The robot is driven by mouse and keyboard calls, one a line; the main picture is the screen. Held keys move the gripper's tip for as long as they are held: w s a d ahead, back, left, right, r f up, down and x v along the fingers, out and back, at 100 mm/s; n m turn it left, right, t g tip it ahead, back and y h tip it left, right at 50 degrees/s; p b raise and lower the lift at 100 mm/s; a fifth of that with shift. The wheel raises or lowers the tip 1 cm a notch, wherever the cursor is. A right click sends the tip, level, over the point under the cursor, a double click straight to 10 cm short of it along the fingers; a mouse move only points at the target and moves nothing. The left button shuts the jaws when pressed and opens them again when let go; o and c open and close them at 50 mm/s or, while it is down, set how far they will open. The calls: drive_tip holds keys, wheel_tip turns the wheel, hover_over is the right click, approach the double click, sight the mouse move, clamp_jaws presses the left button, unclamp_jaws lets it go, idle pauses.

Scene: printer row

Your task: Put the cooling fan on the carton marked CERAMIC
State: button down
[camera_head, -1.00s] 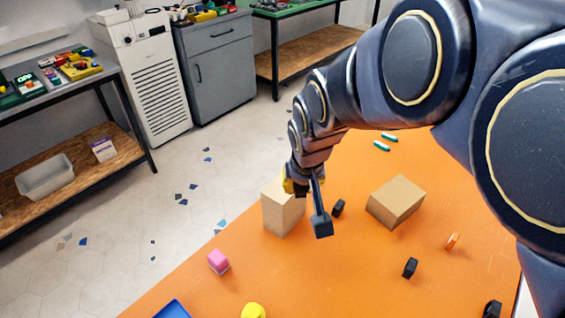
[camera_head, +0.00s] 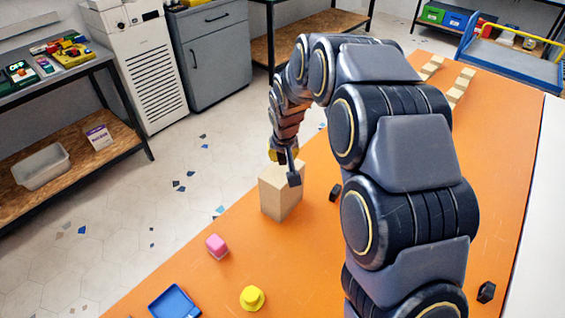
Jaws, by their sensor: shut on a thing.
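My gripper (camera_head: 291,172) is small in view, pointing down at the top right side of a plain tan carton (camera_head: 280,200). It is shut on a small dark piece (camera_head: 294,179), which I take as the cooling fan; it blends with the dark fingers, so its shape is unclear. The piece overlaps the carton's upper edge in the picture; I cannot tell whether they touch. The carton stands upright on the orange table, and no CERAMIC marking is readable on its visible faces.
A small black block (camera_head: 335,192) lies right of the carton. A pink block (camera_head: 217,246), a yellow hat-shaped piece (camera_head: 252,297) and a blue tray (camera_head: 174,303) lie nearer. A dark nut-like piece (camera_head: 486,292) is at right. My arm hides the table's middle.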

sight(283, 161)
drive_tip(key=shift+w+f, duration=0.15)
drive_tip(key=shift+f, duration=1.55)
drive_tip(key=shift+f, duration=0.1)
drive_tip(key=c, duration=1.1)
unclamp_jaws()
